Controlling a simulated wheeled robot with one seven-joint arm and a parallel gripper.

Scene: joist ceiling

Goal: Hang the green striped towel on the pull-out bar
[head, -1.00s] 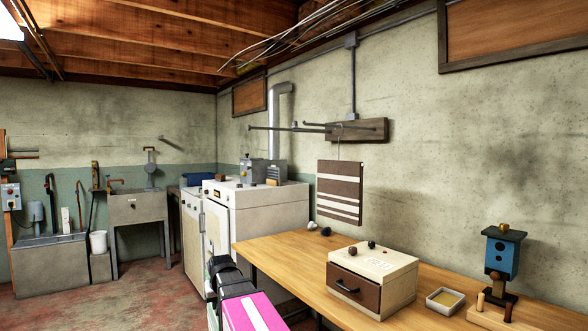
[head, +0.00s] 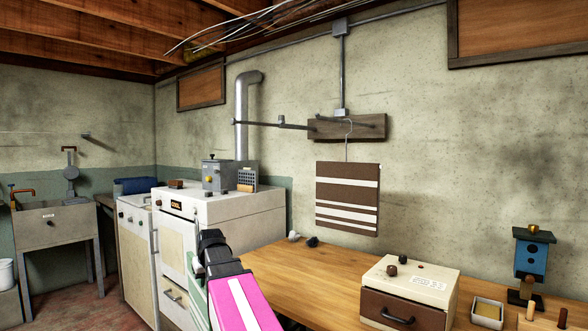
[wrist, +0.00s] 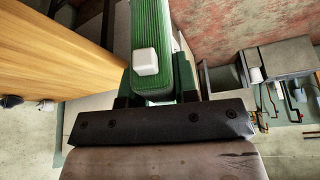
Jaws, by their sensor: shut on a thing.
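The green striped towel (wrist: 152,30) is folded into a narrow ribbed strip between my gripper's fingers in the wrist view, with a small white block-like piece on it. My gripper (head: 200,262) is shut on it, low in the head view in front of the white stove; a strip of green (head: 196,296) shows beside my pink arm. The pull-out bar (head: 268,125) is a dark rod reaching left from a wooden wall board (head: 320,128), well above my gripper and apart from it. The towel's lower end cannot be made out.
A brown striped towel (head: 346,190) hangs by a hook below the board. The wooden workbench (head: 290,270) carries a drawer box (head: 410,285), a small dish (head: 487,312) and a blue birdhouse (head: 531,258). The stove (head: 225,205) and its grey pipe (head: 242,110) stand left of the bar.

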